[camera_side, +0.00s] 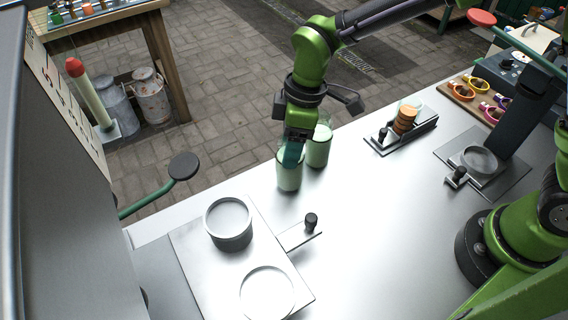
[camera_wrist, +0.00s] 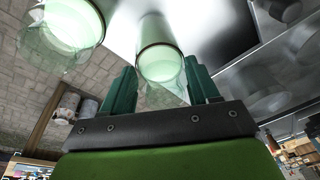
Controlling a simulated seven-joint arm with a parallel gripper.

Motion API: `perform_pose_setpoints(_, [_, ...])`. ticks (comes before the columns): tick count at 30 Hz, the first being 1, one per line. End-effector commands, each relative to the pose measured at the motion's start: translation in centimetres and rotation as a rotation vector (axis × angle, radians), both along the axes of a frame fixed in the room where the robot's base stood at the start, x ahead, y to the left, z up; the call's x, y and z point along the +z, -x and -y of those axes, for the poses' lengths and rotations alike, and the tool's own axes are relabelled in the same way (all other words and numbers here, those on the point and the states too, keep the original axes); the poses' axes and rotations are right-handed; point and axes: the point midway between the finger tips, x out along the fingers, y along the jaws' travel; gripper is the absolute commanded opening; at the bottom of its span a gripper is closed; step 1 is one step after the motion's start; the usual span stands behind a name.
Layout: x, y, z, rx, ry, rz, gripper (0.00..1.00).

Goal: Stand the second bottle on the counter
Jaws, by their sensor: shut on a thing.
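My gripper (camera_side: 292,153) points down over the counter (camera_side: 365,215) near its far edge, shut on a pale green-white glass bottle (camera_side: 289,178). The held bottle is upright, at or just above the counter; I cannot tell if its base touches. In the wrist view this bottle (camera_wrist: 158,50) sits between the two green fingers (camera_wrist: 160,88). A second, similar bottle (camera_side: 319,150) stands upright close by on the right. It also shows in the wrist view (camera_wrist: 68,35), at upper left. My gripper partly hides the held bottle's top.
A metal plate with a round cup (camera_side: 228,222) and a ring (camera_side: 267,292) lies at the front left. A small rack with orange discs (camera_side: 405,120) stands to the right. A black-knobbed lever (camera_side: 310,220) is nearby. The middle of the counter is clear.

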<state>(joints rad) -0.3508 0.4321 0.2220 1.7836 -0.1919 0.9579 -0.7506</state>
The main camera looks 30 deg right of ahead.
Motion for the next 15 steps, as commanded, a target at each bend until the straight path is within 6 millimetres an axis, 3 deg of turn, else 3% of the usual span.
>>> perform_pose_setpoints(15, [-0.53,-0.05,-0.05,0.001,-0.001,0.002,0.12])
